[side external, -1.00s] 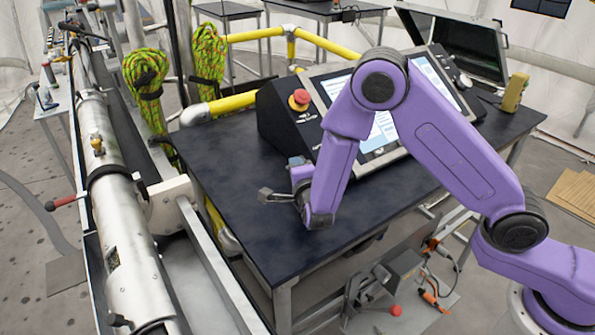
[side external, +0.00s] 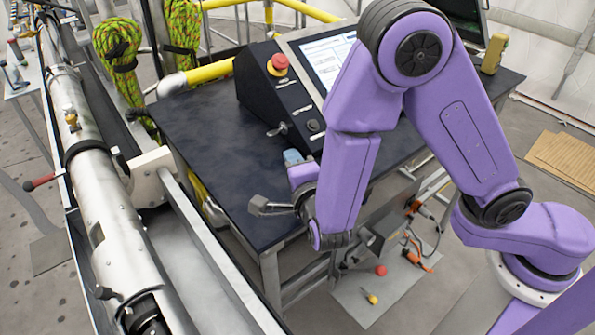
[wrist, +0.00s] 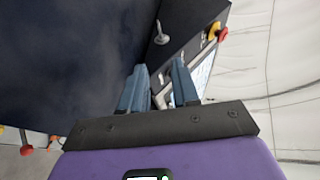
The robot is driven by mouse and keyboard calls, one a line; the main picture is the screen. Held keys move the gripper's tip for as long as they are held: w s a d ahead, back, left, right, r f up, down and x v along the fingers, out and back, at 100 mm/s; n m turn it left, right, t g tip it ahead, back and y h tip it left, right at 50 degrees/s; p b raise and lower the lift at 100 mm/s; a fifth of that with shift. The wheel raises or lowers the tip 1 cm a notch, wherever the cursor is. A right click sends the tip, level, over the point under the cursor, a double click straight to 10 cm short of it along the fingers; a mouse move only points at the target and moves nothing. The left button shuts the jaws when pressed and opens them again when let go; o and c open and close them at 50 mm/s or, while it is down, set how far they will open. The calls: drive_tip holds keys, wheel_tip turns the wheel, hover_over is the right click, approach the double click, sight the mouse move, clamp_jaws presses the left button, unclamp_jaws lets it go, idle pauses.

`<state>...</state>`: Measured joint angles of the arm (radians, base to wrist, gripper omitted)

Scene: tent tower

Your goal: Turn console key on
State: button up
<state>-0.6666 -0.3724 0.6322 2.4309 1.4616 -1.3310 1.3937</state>
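The console (side external: 262,92) stands on the dark table, with a sloped panel beside its screen. A small grey metal key (side external: 280,128) sticks out of the lower panel, near a round black knob (side external: 313,125).
A red emergency button (side external: 278,64) on a yellow base sits higher on the panel. The lit screen (side external: 327,58) is partly behind my arm. The table top (side external: 222,150) left of the console is clear. A long metal tube (side external: 125,250) runs along the left.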

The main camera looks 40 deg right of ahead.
drive_tip(key=shift+v, duration=1.2)
